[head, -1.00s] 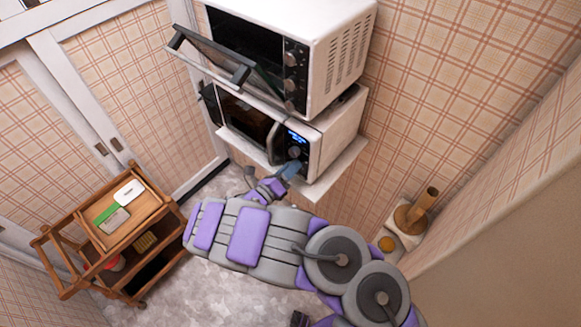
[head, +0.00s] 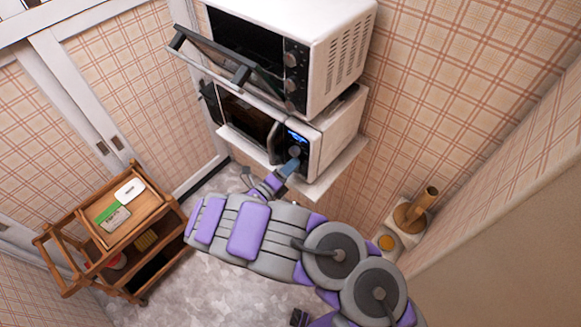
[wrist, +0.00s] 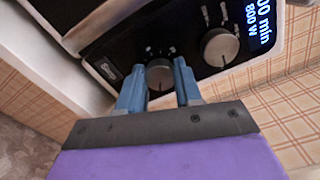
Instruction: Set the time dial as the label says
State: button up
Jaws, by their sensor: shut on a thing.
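The lower microwave (head: 337,133) stands on a wall shelf, with a lit blue display (head: 297,137) on its black panel. In the wrist view the display (wrist: 255,20) is cut off and reads "00 min" and "800 W". Two round knobs sit on the panel: one nearer the display (wrist: 219,47) and one farther from it (wrist: 160,76). My gripper (wrist: 161,66) has its blue fingers on both sides of the farther knob and is shut on it. A white and green packet (head: 112,216), perhaps the label, lies on the wooden cart; its print is too small to read.
A white toaster oven (head: 340,45) sits above the microwave, its glass door (head: 228,72) hanging open over it. The wooden cart (head: 85,222) stands at the left with a white item (head: 129,189) on top. A brown pestle-like object (head: 412,215) stands at the right.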

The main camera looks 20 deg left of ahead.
jog(key=shift+a, duration=0.15)
jog(key=o, duration=1)
jog(key=shift+w+a+f, duration=0.1)
jog(key=shift+a, duration=0.15)
jog(key=shift+o, duration=0.2)
jog(key=shift+d, duration=0.2)
jog(key=v, duration=1.7)
jog(key=shift+s, duration=0.25)
jog(key=shift+a+f, duration=0.1)
jog(key=shift+a, duration=0.15)
jog(key=shift+w, duration=0.1)
